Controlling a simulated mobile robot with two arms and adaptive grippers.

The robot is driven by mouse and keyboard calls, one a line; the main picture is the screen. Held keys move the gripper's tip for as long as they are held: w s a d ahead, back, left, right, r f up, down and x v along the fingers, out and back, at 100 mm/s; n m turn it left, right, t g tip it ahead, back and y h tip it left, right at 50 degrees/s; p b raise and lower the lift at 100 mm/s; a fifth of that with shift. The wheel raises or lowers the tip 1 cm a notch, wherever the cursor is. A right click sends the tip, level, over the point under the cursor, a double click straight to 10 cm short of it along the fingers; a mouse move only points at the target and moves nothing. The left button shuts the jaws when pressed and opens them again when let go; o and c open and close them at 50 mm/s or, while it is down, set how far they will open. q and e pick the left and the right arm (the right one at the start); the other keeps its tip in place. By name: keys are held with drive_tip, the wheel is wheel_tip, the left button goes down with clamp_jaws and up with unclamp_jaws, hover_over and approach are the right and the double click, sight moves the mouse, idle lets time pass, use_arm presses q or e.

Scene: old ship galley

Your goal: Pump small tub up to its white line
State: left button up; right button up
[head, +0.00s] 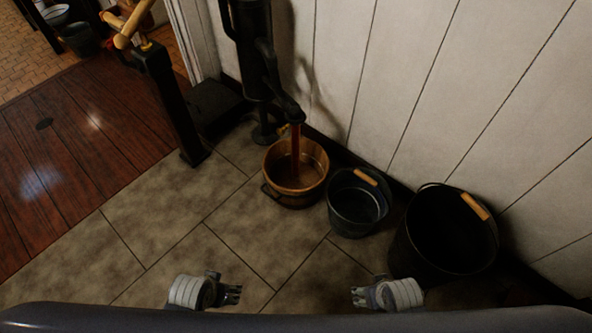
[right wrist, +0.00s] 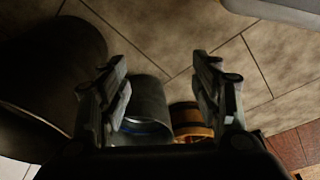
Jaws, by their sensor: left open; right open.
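A black hand pump (head: 253,60) stands against the white wall in the head view. A dark reddish stream (head: 296,150) runs from its spout into a small wooden tub (head: 272,190) below. Brownish liquid shows inside the tub; I cannot make out a white line. The tub also shows in the right wrist view (right wrist: 188,118). My left gripper (head: 236,294) is open and empty, low in the head view and in front of the tub. My right gripper (head: 357,297) is open and empty, in front of the buckets; its spread fingers show in the right wrist view (right wrist: 160,78).
A small dark bucket (head: 345,217) and a large black bucket (head: 420,252), both with wooden grips, stand right of the tub along the wall. A black post (head: 172,105) with a wooden bar (head: 125,30) stands left of the pump. Tiled floor in front is clear.

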drive_tip(key=s+d+f+g+p, duration=0.25)
drive_tip(key=s+f+p, duration=0.45)
drive_tip(key=s+f, duration=0.9)
drive_tip(key=s+r+p, duration=0.3)
drive_tip(key=r+p, duration=0.3)
drive_tip(key=shift+s+d+r+t, duration=0.2)
drive_tip(key=shift+d+t, duration=0.2)
drive_tip(key=shift+t, duration=0.05)
drive_tip(key=shift+p, duration=0.3)
